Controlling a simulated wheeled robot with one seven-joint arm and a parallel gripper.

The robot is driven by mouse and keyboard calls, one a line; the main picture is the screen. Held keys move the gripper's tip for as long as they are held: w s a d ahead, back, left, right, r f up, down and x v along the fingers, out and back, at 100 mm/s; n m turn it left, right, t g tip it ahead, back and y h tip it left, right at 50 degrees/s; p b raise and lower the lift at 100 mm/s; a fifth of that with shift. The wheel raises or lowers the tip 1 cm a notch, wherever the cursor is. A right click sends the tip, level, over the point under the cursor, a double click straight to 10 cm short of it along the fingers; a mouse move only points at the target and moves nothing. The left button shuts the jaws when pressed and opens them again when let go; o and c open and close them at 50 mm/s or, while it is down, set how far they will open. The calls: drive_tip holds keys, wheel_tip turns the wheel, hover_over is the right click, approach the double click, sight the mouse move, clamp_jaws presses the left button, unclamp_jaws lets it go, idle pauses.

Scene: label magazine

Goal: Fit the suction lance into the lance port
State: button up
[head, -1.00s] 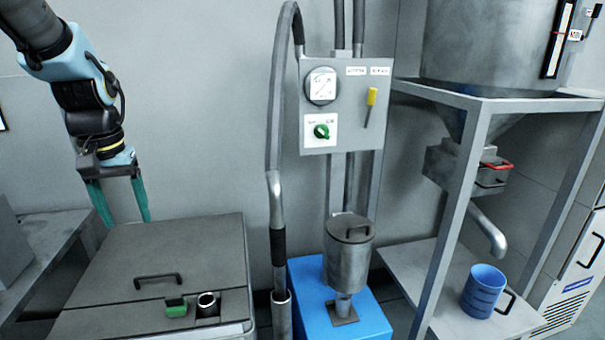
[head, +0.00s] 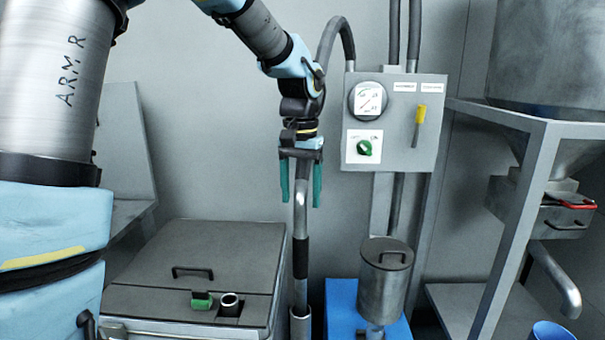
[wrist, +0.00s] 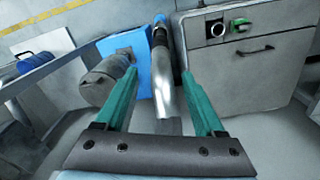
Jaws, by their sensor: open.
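The suction lance (head: 301,259) stands upright with its foot in a tube holder (head: 300,325). It has a bright metal upper part, a dark grip band and a grey hose looping from its top. My gripper (head: 301,200) is open and empty, fingers down, at the lance's upper metal part. In the wrist view the lance (wrist: 165,92) shows between the two green fingers (wrist: 158,76), with no clear contact. I cannot tell whether it is within their depth.
A green latch (head: 201,300) sits beside the port on the grey bin (head: 205,250). A control panel (head: 393,120) hangs right of my gripper. A metal canister (head: 384,285) stands on a blue base (head: 345,310). A hopper frame (head: 510,230) stands far right.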

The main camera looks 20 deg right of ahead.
drive_tip(key=shift+f+p, duration=0.4)
drive_tip(key=shift+f, duration=2.5)
clamp_jaws()
wheel_tip(320, 180, up, 14)
drive_tip(key=p, duration=1.1)
drive_tip(key=shift+r, duration=0.2)
wheel_tip(320, 180, up, 17)
hover_over(301, 216)
drive_tip(key=w, duration=0.1)
drive_tip(key=shift+w+d+f, duration=0.15)
drive_tip(key=shift+d, duration=0.1)
